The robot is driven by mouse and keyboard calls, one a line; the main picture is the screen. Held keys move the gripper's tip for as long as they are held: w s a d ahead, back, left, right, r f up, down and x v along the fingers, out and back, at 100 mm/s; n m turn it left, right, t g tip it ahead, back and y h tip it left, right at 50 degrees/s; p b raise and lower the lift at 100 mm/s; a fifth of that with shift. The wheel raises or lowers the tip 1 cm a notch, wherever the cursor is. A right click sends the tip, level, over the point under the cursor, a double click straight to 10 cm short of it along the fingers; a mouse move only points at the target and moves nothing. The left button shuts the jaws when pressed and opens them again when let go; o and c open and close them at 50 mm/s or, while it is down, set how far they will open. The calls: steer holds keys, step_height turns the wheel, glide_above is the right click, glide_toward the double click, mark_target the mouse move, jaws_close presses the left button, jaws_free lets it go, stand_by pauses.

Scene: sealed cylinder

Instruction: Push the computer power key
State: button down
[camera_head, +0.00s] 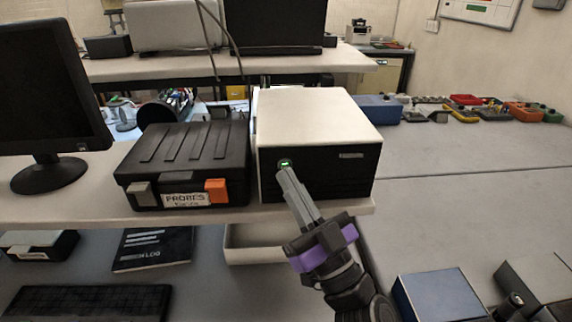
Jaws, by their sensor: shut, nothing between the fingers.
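The computer (318,122) is a box with a cream top and a black front, standing on a raised shelf.
A black probes case (183,160) with an orange latch stands close to the left of the computer. A monitor (45,95) is at the far left. A blue box (440,292) lies at the lower right.

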steer(key=shift+w, duration=0.2)
steer(key=shift+w+p, duration=0.3)
steer(key=shift+w, duration=0.1)
stand_by(0.7)
steer(key=shift+s, duration=0.85)
steer(key=shift+s, duration=0.1)
steer(key=s+p, duration=0.1)
steer(key=s, duration=0.4)
steer(key=shift+s, duration=0.4)
